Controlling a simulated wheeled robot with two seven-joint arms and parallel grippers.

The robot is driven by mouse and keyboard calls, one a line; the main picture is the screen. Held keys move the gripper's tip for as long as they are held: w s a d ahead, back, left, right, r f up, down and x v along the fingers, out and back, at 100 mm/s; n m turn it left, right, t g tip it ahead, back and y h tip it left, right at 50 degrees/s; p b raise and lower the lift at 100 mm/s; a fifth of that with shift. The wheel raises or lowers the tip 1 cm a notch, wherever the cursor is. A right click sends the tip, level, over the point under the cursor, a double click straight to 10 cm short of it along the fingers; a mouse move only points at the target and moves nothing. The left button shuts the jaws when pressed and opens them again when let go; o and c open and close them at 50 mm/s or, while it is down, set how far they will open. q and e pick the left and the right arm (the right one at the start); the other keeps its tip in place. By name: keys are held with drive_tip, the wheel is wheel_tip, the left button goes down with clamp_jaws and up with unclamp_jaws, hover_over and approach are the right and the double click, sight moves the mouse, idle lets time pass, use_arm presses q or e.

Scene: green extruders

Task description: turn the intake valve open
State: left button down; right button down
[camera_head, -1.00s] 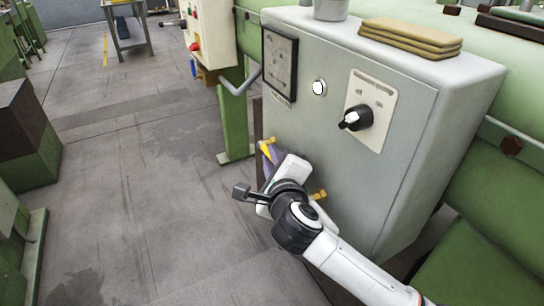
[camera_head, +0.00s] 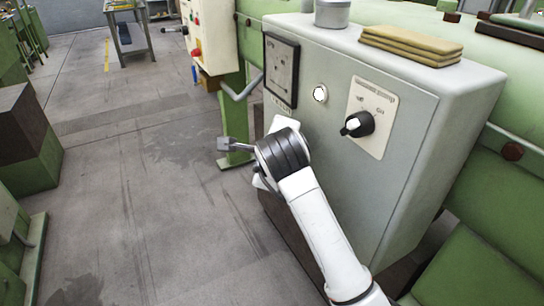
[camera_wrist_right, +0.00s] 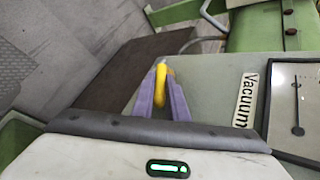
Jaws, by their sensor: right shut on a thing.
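The yellow valve handle (camera_wrist_right: 160,84) shows in the right wrist view, in front of the cabinet panel. My right gripper (camera_wrist_right: 165,78) has its purple fingers on both sides of this handle and is shut on it. In the head view my right wrist and forearm cover the valve and the fingers, so the valve body and its pipe are hidden. How far the handle is turned is hard to tell. My left gripper is in neither view.
The grey cabinet (camera_head: 405,200) carries a square gauge (camera_head: 281,70), a round white button (camera_head: 320,94) and a black rotary switch (camera_head: 358,124). A "Vacuum" label (camera_wrist_right: 245,100) is near the gauge. Folded cloths (camera_head: 410,44) and a metal can (camera_head: 332,13) sit on top.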

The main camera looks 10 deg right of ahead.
drive_tip(key=shift+w+r, duration=0.1)
drive_tip(key=shift+r, duration=0.05)
drive_tip(key=c, duration=2)
unclamp_jaws()
drive_tip(key=v, duration=1)
drive_tip(key=shift+r+b, duration=0.2)
drive_tip(key=shift+b, duration=0.2)
drive_tip(key=shift+c, duration=0.4)
